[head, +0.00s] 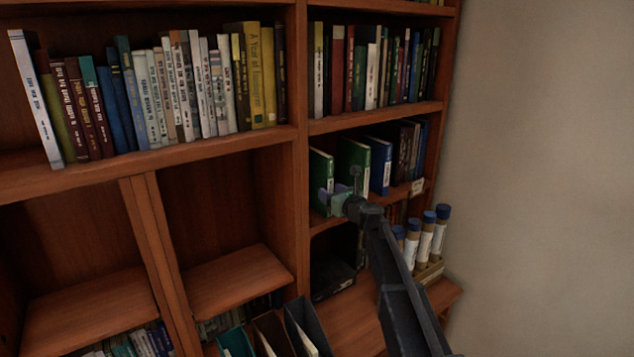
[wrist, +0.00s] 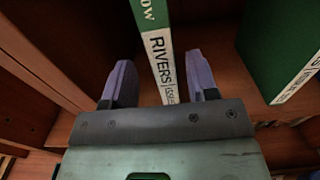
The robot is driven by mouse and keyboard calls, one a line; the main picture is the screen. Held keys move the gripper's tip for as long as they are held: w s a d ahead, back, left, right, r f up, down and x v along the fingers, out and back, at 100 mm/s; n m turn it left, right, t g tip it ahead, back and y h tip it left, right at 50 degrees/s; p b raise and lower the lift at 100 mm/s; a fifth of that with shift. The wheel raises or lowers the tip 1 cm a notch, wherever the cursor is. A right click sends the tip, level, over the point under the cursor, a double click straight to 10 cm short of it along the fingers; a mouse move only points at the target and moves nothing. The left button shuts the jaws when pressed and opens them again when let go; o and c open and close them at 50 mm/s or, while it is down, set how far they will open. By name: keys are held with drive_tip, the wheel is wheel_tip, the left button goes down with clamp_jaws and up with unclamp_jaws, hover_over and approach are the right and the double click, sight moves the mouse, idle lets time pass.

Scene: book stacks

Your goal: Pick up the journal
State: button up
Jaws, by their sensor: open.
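A green book with a white spine lettered "RIVERS" (wrist: 158,50) stands upright on a shelf; it appears to be the journal. In the head view it seems to be the leftmost green book (head: 319,170) on the middle right shelf. My gripper (wrist: 161,62) is open, with one purple-grey finger on either side of the lower spine. A gap shows on both sides, and the fingers do not appear to press on it. In the head view my gripper (head: 328,199) is at the book's lower front, hiding its bottom part.
Another green book (wrist: 280,45) stands to the right with a gap between, and a wooden divider (wrist: 40,60) is to the left. A blue book (head: 380,166) stands farther right. Tubes with blue caps (head: 427,238) stand below right, near my arm.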

sight(324, 187)
drive_tip(key=x, duration=0.5)
drive_tip(key=shift+w+d+f, duration=0.1)
drive_tip(key=shift+d, duration=0.1)
drive_tip(key=shift+c, duration=0.6)
clamp_jaws()
